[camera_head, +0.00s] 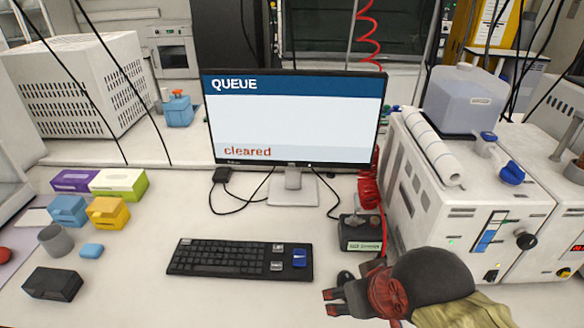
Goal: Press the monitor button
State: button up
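The monitor (292,120) stands upright at the back middle of the bench on a silver stand. Its screen shows "QUEUE" on a dark blue band and "cleared" in red below. Its dark lower bezel carries tiny marks, but I cannot clearly make out a button there. My gripper (331,302) is low in the view, right of the keyboard and in front of the monitor, well apart from the screen. Its dark fingers point left. I see nothing held, but the gap between the fingertips is too unclear to judge.
A black keyboard (240,258) lies before the monitor. A small dark labelled device (361,233) stands behind my gripper. White instruments (468,205) fill the right side. Small coloured boxes (118,182) sit at left.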

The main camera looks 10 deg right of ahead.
grip_shut()
dwell(0.5)
dwell(1.4)
